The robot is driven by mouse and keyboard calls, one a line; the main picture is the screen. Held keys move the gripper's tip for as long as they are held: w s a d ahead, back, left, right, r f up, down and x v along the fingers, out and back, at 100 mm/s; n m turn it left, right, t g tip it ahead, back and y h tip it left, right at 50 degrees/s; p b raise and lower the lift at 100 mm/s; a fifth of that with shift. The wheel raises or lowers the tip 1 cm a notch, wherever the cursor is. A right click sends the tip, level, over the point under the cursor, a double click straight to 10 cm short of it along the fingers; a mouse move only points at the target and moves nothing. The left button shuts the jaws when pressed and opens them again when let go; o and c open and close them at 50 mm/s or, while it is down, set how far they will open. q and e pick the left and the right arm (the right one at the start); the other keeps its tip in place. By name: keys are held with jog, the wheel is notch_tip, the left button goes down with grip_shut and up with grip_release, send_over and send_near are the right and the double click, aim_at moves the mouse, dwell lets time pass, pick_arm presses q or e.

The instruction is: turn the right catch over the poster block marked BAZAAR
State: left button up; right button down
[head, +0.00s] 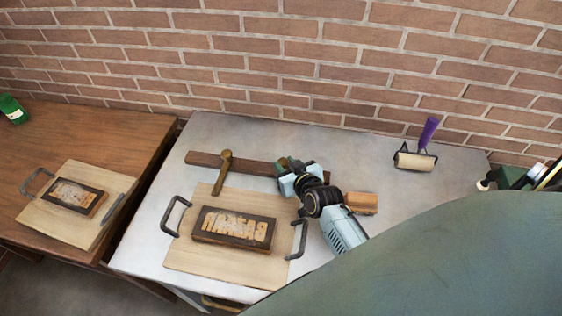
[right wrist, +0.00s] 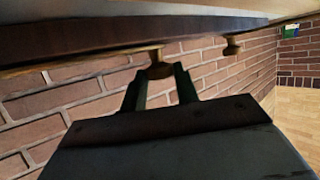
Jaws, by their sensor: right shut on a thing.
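The dark block marked BAZAAR (head: 234,229) lies on a pale wooden board (head: 185,262) on the grey table, its letters upside down to me. A dark wooden bar (head: 245,167) runs behind the board. The left brass catch (head: 224,172) points from the bar towards the board's back edge. My right gripper (head: 287,163) is at the bar's right part and hides the right catch in the head view. In the right wrist view its dark green fingers (right wrist: 161,84) are shut on the brass knob of the right catch (right wrist: 160,68). Another brass knob (right wrist: 232,47) shows farther off. My left gripper is not in view.
Black handles (head: 176,216) (head: 298,238) stand at both sides of the board. A brown wooden block (head: 361,203) lies right of my right wrist. A roller with purple handle (head: 417,157) lies at the back right. Another block (head: 73,196) and board sit on the left table.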

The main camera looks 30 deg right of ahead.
jog(key=c, duration=1.1)
grip_release()
jog(key=shift+s, duration=0.1)
jog(key=shift+s+r, duration=0.2)
jog(key=shift+s, duration=0.1)
jog(key=s, duration=0.8)
jog(key=s+a, duration=0.1)
jog(key=s, duration=0.3)
jog(key=shift+s+r, duration=0.1)
jog(key=shift+c, duration=0.2)
